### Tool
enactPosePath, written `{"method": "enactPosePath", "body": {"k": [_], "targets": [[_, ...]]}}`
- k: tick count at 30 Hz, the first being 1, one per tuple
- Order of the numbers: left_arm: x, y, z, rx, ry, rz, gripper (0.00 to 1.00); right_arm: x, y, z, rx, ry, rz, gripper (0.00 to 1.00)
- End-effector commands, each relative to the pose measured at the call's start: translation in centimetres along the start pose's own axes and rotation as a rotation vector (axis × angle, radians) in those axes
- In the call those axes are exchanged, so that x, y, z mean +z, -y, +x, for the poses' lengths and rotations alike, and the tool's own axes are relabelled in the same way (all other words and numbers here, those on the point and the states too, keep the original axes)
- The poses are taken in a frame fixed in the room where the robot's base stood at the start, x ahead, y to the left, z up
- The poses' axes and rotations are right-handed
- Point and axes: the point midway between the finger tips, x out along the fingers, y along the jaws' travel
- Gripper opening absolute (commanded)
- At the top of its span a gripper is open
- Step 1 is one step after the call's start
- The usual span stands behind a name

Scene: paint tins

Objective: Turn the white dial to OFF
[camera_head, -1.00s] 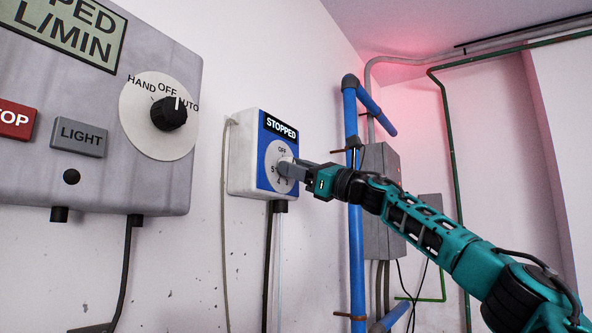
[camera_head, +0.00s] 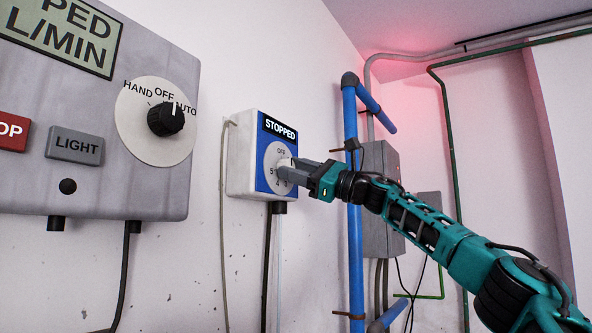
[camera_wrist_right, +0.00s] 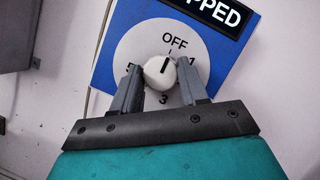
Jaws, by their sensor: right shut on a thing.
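The white dial (camera_wrist_right: 160,73) sits on a round pale scale on the blue face of a small wall box (camera_head: 243,155). In the right wrist view its black line points up and slightly right, towards the mark under OFF. The numbers 1, 3 and 5 show around it; others are hidden by the fingers. My right gripper (camera_head: 286,169) is shut on the dial, one grey finger on each side, as the right wrist view shows (camera_wrist_right: 160,88). The box's display (camera_head: 280,129) reads STOPPED. My left gripper is not in view.
A larger grey panel (camera_head: 110,185) at the left carries a black HAND/OFF/AUTO knob (camera_head: 165,118), a red button (camera_head: 12,132) and a grey LIGHT button (camera_head: 75,146). Blue pipes (camera_head: 355,230) and a grey cabinet (camera_head: 378,215) stand right of the small box, close behind my right arm.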

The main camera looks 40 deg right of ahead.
Motion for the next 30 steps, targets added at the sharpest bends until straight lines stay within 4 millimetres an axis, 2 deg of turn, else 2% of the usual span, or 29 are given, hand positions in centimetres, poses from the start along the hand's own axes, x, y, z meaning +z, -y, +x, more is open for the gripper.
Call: {"method": "enactPosePath", "body": {"k": [1, 9, 16, 19, 23, 30], "targets": [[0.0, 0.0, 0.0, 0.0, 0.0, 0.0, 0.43, 0.0, 0.1, 0.0, -0.004, -0.001, -0.004, 0.44], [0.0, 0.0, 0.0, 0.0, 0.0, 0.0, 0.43, 0.0, 0.1, 0.0, -0.002, -0.001, -0.002, 0.68], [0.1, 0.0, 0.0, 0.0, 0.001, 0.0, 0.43, 0.0, 0.0, -0.1, -0.002, 0.0, -0.001, 0.68], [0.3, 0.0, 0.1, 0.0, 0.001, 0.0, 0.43, 0.0, 0.1, -0.8, -0.003, 0.0, -0.002, 0.68], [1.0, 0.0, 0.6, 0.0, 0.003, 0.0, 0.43, -0.1, 0.0, -2.8, -0.004, 0.002, -0.002, 0.68], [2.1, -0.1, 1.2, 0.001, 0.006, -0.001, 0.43, 0.0, 0.0, -8.2, -0.006, 0.004, -0.002, 0.68]]}}
